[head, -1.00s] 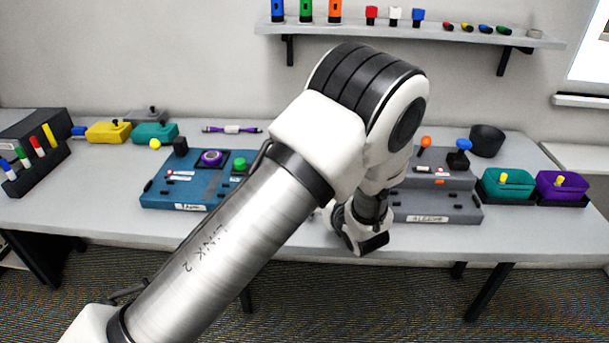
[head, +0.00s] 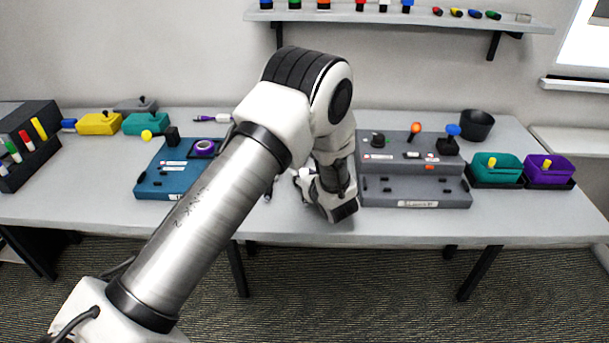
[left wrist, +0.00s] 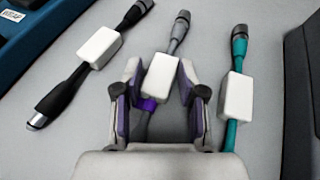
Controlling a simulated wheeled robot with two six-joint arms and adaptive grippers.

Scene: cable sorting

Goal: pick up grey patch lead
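The grey patch lead (left wrist: 175,45) lies on the table in the middle of the left wrist view, with a grey plug at its far end and a white block (left wrist: 160,75) on it. A purple piece shows below the block. My left gripper (left wrist: 158,88) is open, its fingers on either side of the lead near the block. I cannot tell whether they touch it. In the head view my left gripper (head: 318,195) is low over the table, left of the grey console, and the lead is hidden. My right gripper is not in view.
A black lead (left wrist: 98,48) lies left and a teal lead (left wrist: 236,90) right, close to the fingers. The grey console (head: 415,190) stands right and a blue console (head: 155,180) left. Teal (head: 497,167) and purple (head: 549,170) bins stand at right.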

